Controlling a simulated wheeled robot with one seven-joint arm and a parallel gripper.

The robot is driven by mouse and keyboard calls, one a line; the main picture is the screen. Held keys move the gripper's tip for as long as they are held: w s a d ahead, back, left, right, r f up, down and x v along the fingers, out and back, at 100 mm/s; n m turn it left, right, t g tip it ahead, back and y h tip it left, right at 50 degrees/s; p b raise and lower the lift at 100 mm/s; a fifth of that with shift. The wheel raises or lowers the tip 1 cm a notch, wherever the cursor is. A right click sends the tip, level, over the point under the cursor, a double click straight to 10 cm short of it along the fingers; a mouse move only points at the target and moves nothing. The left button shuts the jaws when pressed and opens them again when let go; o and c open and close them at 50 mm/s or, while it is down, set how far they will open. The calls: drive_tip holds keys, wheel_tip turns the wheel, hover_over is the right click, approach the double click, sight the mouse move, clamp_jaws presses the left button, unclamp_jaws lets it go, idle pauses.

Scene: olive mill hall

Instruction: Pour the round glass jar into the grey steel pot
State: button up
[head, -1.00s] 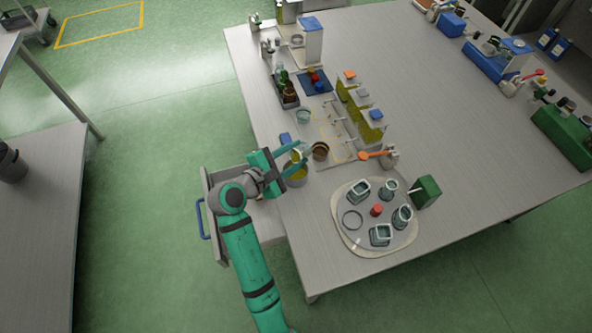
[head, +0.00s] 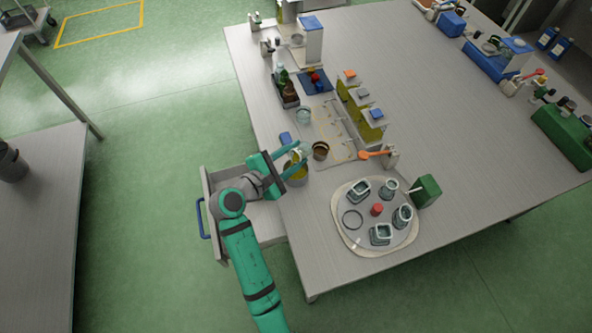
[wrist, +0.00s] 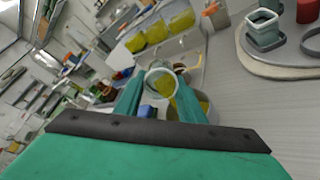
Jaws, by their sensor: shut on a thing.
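My gripper (head: 293,156) is shut on the round glass jar, a small clear vessel at its fingertips. In the wrist view the jar (wrist: 161,80) sits between the two green fingers, its pale round rim and some yellow content showing. It looks tilted. The grey steel pot (head: 296,182) stands on the table near its left edge, with yellow content inside. The jar is above the pot's far side. In the wrist view the pot (wrist: 211,108) is partly hidden behind the right finger. I cannot tell whether a stream is falling.
A brown-filled bowl (head: 320,150) stands close right of the pot. A blue block (head: 285,138) lies just behind. A round tray (head: 347,239) with several glass jars is in front right. An open drawer (head: 208,180) juts out at the left.

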drive_tip(key=shift+d, duration=0.1)
drive_tip(key=shift+s, duration=0.1)
drive_tip(key=shift+d+f+h, duration=0.1)
drive_tip(key=shift+d+h, duration=0.2)
drive_tip(key=shift+d, duration=0.2)
drive_tip(key=shift+a+f, duration=0.15)
drive_tip(key=shift+a, duration=0.1)
drive_tip(key=shift+a+t, duration=0.15)
drive_tip(key=shift+t, duration=0.15)
drive_tip(key=shift+w+f, duration=0.1)
drive_tip(key=shift+w, duration=0.1)
